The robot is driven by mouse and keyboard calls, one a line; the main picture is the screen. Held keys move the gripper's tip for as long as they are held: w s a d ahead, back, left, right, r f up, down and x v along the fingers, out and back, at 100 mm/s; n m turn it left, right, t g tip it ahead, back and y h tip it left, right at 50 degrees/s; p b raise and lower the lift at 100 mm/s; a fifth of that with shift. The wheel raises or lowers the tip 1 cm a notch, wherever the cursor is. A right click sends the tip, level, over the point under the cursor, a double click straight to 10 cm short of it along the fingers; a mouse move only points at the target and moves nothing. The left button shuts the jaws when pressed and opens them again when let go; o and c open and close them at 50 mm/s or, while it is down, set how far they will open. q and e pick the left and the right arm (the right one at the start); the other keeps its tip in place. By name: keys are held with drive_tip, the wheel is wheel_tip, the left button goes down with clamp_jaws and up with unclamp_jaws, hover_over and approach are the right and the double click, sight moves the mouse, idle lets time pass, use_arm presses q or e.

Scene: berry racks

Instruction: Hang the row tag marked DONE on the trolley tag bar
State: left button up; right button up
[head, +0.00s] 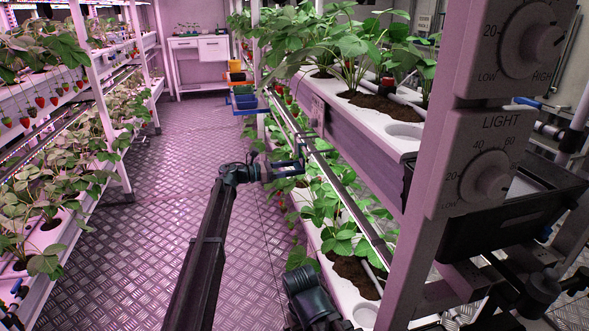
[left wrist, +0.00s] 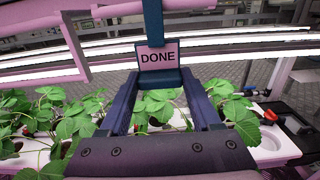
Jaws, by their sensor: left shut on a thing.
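The row tag (left wrist: 158,57), a pink plate lettered DONE in a dark blue frame, sits between the fingertips of my left gripper (left wrist: 157,80) in the left wrist view. A dark blue upright strip rises above the tag. In the head view my left gripper (head: 287,168) is shut on it beside the right-hand rack, level with its metal rails. The lettering is not readable in the head view. I cannot make out with certainty which bar is the trolley tag bar. My right gripper is not clearly in view.
Strawberry racks stand at the left (head: 122,160) and right (head: 405,145). Metal rails (head: 340,185) run along the right rack near my gripper. Coloured bins (head: 240,90) stand farther along the aisle. The patterned floor (head: 150,190) between the racks is clear.

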use_arm(q)
drive_tip(key=shift+r, duration=0.2)
drive_tip(key=shift+r+p, duration=0.85)
drive_tip(key=shift+p, duration=0.25)
drive_tip(key=shift+a, duration=0.1)
drive_tip(key=shift+s+a, duration=0.25)
drive_tip(key=shift+a, duration=0.85)
drive_tip(key=shift+s+a, duration=0.2)
drive_tip(key=shift+a, duration=0.95)
drive_tip(key=shift+s+a, duration=0.25)
drive_tip(key=shift+a, duration=0.85)
